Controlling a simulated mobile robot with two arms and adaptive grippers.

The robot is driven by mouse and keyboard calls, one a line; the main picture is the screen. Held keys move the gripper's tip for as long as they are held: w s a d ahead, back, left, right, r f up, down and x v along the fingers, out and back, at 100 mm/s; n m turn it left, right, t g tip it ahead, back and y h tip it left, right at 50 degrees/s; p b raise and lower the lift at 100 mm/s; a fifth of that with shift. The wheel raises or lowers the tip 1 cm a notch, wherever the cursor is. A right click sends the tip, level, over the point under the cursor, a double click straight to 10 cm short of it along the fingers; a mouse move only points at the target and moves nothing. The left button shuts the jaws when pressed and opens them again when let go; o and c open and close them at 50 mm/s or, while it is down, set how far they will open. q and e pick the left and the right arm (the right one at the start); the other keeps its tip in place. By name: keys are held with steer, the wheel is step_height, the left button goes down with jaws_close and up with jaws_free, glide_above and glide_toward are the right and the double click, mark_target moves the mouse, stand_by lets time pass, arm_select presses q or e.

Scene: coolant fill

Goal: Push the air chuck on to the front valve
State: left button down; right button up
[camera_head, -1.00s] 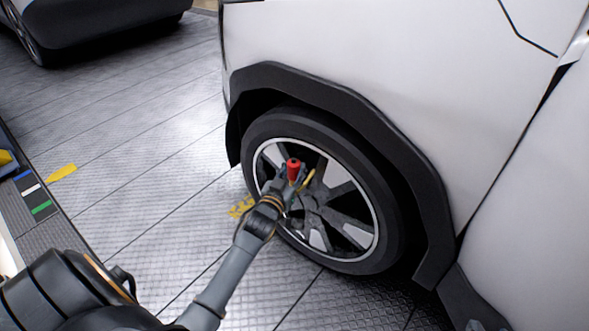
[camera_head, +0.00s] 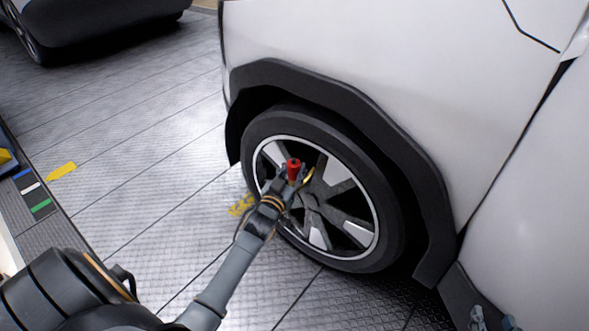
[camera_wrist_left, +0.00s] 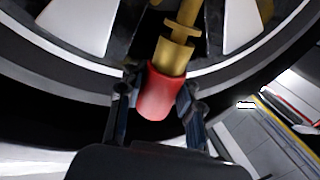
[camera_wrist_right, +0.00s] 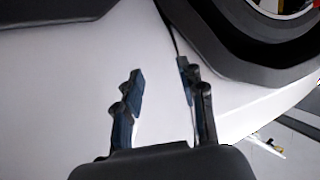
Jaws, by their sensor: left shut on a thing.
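The air chuck (camera_head: 293,165) has a red sleeve and a brass end. My left gripper (camera_head: 292,175) is shut on the red sleeve, in front of the front wheel (camera_head: 357,267). In the left wrist view the red sleeve (camera_wrist_left: 158,95) sits between the fingers, and its brass part (camera_wrist_left: 171,55) points away toward the spokes and rim. I cannot make out the valve, or whether the chuck touches it. My right gripper (camera_head: 493,321) shows at the lower right edge of the head view. In the right wrist view its fingers (camera_wrist_right: 158,95) are apart and empty.
The white car body (camera_head: 400,60) and dark wheel arch (camera_head: 390,110) surround the wheel closely. My right gripper faces the white panel. Another dark car (camera_head: 100,25) stands at the back left.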

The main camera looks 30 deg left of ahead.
arm_select(q)
steer(key=shift+f, duration=0.4)
steer(key=c, duration=0.8)
jaws_free()
arm_select(e)
steer(key=shift+w+a+r+t+y, duration=0.2)
steer(key=shift+r+t, duration=0.15)
steer(key=shift+r, duration=0.2)
steer(key=shift+w+a+r+t+y, duration=0.1)
steer(key=shift+w+r+t, duration=0.1)
steer(key=shift+r+t, duration=0.25)
arm_select(q)
steer(key=shift+s, duration=0.1)
steer(key=s, duration=0.4)
steer(key=s+d, duration=0.1)
steer(key=s, duration=0.2)
steer(key=s+d, duration=0.1)
steer(key=s, duration=0.3)
steer(key=shift+s+d, duration=0.15)
steer(key=shift+s, duration=0.2)
